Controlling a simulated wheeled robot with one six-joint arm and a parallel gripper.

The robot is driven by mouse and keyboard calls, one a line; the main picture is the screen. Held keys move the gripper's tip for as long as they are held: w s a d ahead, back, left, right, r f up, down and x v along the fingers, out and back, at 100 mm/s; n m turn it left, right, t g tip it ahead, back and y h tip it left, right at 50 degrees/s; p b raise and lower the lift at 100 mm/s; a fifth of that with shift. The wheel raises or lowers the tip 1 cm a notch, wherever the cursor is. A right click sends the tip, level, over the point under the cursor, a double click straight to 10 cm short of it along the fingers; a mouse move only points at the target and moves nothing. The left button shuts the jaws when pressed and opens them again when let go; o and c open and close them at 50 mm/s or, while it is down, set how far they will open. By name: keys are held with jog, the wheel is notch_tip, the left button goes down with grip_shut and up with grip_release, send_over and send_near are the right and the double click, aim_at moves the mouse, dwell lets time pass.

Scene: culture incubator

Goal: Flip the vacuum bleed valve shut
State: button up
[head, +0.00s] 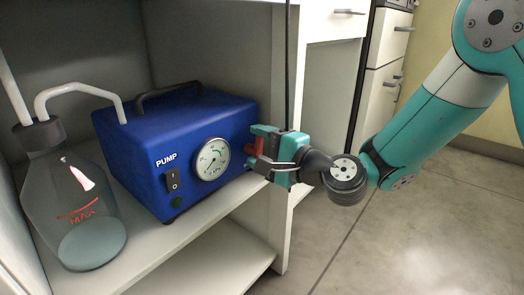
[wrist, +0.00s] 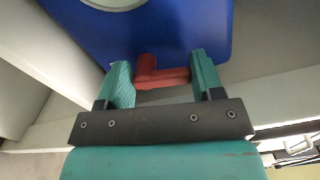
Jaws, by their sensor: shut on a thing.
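The vacuum bleed valve is a red lever (wrist: 160,75) on the front of the blue pump (head: 160,150), right of its gauge. In the wrist view it is L-shaped, with one arm running sideways between the fingers and a short arm pointing toward the panel's top. My gripper (head: 256,150) is at the right end of the pump front. In the wrist view my gripper (wrist: 164,80) has its two teal fingers on either side of the lever, shut on it. In the head view the fingers hide most of the lever.
The pump has a round gauge (head: 211,159) and a black rocker switch (head: 172,181). A glass flask (head: 75,205) marked MAX stands at left, joined by white tubing (head: 85,90). The shelf edge (head: 215,215) runs below the pump. A cabinet side wall (head: 290,60) rises just behind my gripper.

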jog(key=shift+s+a+n+b, duration=0.15)
jog(key=shift+n+b, duration=0.3)
jog(key=shift+n, duration=0.65)
jog(key=o, duration=0.6)
jog(key=shift+o, duration=0.2)
jog(key=shift+f, duration=0.1)
